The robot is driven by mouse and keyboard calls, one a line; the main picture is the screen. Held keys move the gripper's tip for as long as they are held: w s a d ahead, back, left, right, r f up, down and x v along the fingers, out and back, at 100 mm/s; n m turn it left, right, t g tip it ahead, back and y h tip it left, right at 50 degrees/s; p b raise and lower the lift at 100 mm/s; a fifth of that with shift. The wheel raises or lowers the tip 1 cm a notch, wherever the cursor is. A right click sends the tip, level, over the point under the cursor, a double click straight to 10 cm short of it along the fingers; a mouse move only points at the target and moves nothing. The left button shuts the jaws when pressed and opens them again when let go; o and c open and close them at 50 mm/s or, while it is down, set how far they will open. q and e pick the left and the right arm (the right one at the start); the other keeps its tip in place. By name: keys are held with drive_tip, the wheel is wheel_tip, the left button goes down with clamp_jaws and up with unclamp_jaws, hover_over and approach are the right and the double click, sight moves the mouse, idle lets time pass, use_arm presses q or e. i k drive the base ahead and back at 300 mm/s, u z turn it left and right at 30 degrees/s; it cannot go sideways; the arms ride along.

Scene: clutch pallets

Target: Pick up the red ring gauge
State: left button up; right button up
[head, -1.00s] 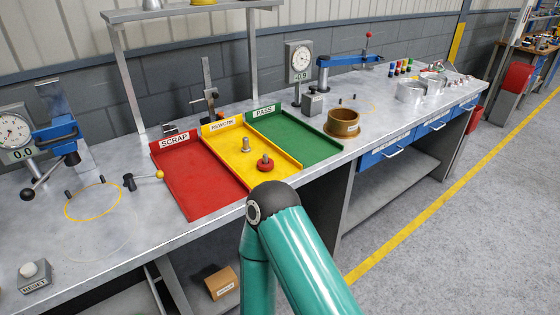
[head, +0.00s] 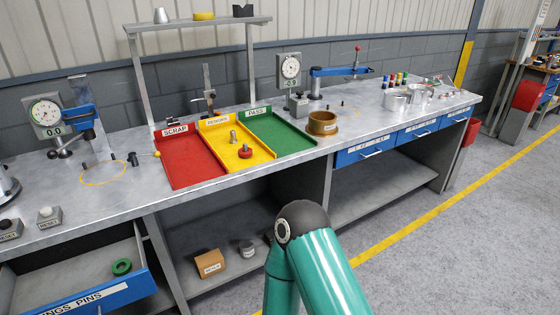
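I cannot make out a plain red ring gauge. A small round red piece (head: 245,152) with a metal top sits in the yellow rework tray (head: 217,122); I cannot tell whether it is a ring. A metal pin (head: 233,137) stands beside it. A green ring (head: 121,267) lies in the open drawer at the lower left. Neither of my grippers is in view; only a teal link of one of my arms shows at the bottom middle.
The bench holds a red scrap tray (head: 190,178), a green pass tray (head: 290,145), a brown cup-like part (head: 322,122) and dial gauges (head: 45,112). The open drawer (head: 95,308) juts out from the bench. A small box (head: 209,263) sits on the lower shelf. Clear floor lies to the right.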

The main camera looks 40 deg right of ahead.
sight(250, 152)
drive_tip(key=z, duration=0.1)
drive_tip(key=k, duration=0.35)
drive_tip(key=z, duration=1.25)
drive_tip(key=i, duration=1.55)
drive_tip(key=z, duration=0.05)
